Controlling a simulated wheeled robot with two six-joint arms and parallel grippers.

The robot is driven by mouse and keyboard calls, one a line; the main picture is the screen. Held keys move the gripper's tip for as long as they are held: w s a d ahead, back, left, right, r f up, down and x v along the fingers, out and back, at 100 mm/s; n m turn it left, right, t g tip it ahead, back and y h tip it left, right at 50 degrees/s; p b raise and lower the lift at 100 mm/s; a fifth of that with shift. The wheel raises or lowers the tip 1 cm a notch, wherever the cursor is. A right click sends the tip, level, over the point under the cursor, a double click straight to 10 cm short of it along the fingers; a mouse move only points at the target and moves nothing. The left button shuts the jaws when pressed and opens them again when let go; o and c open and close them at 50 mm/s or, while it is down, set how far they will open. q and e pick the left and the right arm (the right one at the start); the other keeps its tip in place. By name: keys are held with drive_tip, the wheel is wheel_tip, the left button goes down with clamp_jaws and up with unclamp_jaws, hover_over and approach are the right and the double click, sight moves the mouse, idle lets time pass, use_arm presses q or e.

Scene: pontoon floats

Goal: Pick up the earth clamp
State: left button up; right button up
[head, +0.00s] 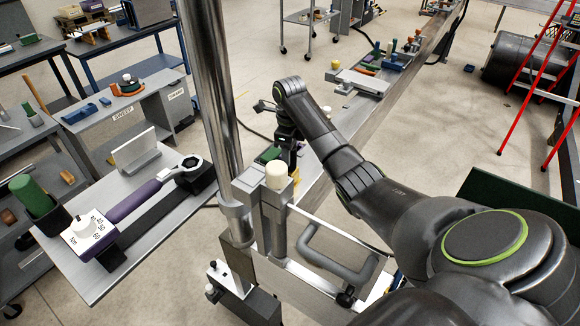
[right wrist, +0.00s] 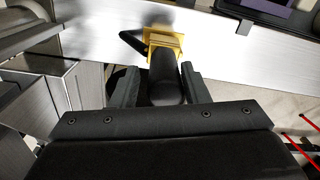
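What looks like the earth clamp, with a black rounded handle and a yellow jaw piece (right wrist: 163,41), lies ahead of my right gripper in the right wrist view. The black handle (right wrist: 165,78) runs between the two fingers of my right gripper (right wrist: 165,70), close to both. I cannot tell whether the fingers press on it. In the head view my right gripper (head: 288,150) points down at the narrow grey bench, with a bit of yellow (head: 295,175) showing just below it. The rest of the clamp is hidden there. My left gripper is not in view.
A metal post (head: 212,90) stands left of my right arm. A shelf with a purple-handled torque wrench (head: 135,200) is at left. A grey instrument (head: 361,80) and several small items stand farther along the bench. Red ladder rails (head: 535,75) are at right.

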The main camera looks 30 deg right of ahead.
drive_tip(key=shift+s, duration=0.1)
drive_tip(key=shift+c, duration=1.1)
drive_tip(key=shift+d, duration=0.15)
drive_tip(key=shift+c, duration=1.2)
drive_tip(key=shift+d+f, duration=0.1)
drive_tip(key=shift+d, duration=0.05)
clamp_jaws()
drive_tip(key=shift+f, duration=0.1)
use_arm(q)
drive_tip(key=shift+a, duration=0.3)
